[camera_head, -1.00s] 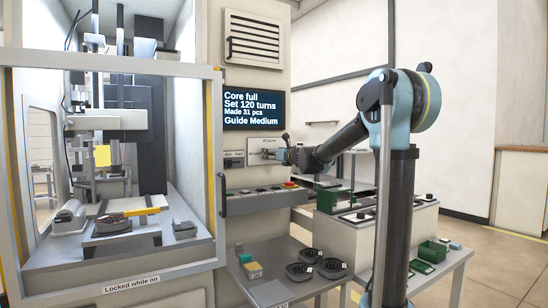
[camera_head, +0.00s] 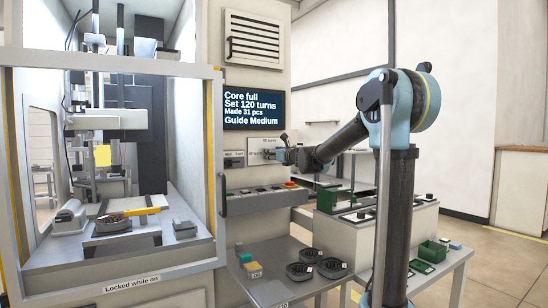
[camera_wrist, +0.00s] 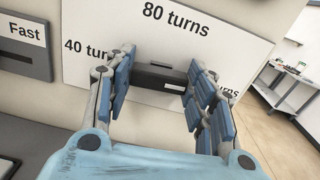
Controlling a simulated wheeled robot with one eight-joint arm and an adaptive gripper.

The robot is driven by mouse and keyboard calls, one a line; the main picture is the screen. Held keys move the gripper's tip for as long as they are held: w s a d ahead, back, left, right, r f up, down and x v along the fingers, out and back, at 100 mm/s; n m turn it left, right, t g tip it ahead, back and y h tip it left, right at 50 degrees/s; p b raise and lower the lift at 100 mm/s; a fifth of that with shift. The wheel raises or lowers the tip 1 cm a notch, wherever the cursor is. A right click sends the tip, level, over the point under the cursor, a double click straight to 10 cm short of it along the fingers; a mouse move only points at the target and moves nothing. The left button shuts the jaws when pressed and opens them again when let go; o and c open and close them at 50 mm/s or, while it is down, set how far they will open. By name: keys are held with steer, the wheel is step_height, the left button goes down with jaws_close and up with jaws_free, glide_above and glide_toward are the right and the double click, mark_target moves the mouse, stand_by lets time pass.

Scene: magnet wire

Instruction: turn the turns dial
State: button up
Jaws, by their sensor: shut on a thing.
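The turns dial (camera_wrist: 158,77) is a dark bar-shaped knob on a white plate (camera_wrist: 165,20) in the wrist view. It lies nearly level in the picture, with a pale mark near its right end. The plate reads "80 turns" above and "40 turns" at left; a label at right is mostly hidden by a finger. My gripper (camera_wrist: 160,68) is shut on the dial, one blue-padded finger at each end of the bar. In the head view my gripper (camera_head: 274,155) is at the plate (camera_head: 257,145) and hides the dial.
The screen (camera_head: 252,109) reads "Core full", "Set 120 turns", "Made 31 pcs", "Guide Medium". Left of the plate is a switch marked "Fast" (camera_wrist: 22,45). A button ledge (camera_head: 262,198) juts out below. A glazed winding cell stands at left, and a table (camera_head: 290,252) with dark rings below.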

steer(key=shift+s+a+f+n, duration=0.1)
steer(key=shift+f+n, duration=0.05)
steer(key=shift+n, duration=4.05)
steer(key=shift+s+a+f+n, duration=0.1)
steer(key=shift+n, duration=4.1)
steer(key=o, duration=1.1)
steer(key=shift+c, duration=0.2)
steer(key=shift+d, duration=0.1)
steer(key=v, duration=1.1)
steer(key=shift+s+d, duration=0.2)
steer(key=shift+d, duration=0.05)
